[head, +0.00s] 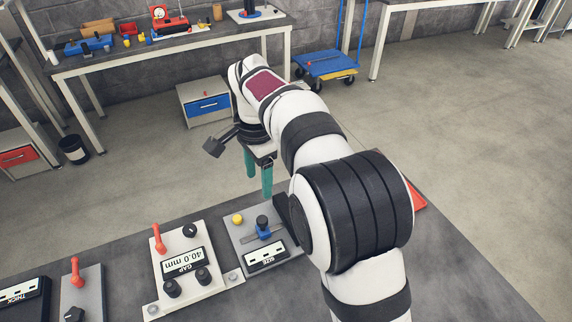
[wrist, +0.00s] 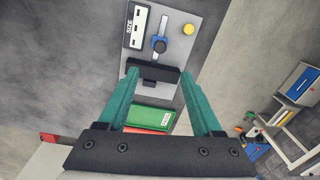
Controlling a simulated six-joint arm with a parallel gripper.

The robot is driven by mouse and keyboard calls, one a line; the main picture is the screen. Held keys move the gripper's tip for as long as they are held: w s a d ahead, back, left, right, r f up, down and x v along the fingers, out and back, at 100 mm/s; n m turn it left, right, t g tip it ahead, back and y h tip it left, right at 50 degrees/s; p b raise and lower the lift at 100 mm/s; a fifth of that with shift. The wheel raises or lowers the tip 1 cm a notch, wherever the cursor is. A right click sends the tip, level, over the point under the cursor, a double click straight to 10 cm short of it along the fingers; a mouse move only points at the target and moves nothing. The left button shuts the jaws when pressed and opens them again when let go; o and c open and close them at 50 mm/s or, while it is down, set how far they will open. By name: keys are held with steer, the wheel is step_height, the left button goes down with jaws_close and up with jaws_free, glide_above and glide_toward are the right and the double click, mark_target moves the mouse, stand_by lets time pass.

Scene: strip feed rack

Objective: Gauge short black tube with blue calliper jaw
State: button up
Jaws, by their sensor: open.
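The size gauge plate (head: 237,240) lies on the bench; it also shows in the wrist view (wrist: 188,48). Its blue calliper jaw (head: 264,236), with a dark knob on top, sits mid-plate and shows in the wrist view (wrist: 158,47). A black block (wrist: 152,71) stands across the plate's near end in the wrist view, apart from the blue jaw. My gripper (head: 258,188) is open, its green fingers pointing down above the bench; in the wrist view the fingertips (wrist: 158,73) appear either side of the block. I cannot make out a separate short black tube.
A yellow button (head: 238,219) is on the plate. A green tray (wrist: 150,118) and a red-orange piece lie beyond the fingers. Open floor lies behind the bench.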

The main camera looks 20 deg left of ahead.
mark_target(262, 219)
steer(key=f, duration=1.5)
steer(key=shift+w+a+f, duration=0.25)
steer(key=shift+c, duration=0.2)
jaws_close()
stand_by(0.3)
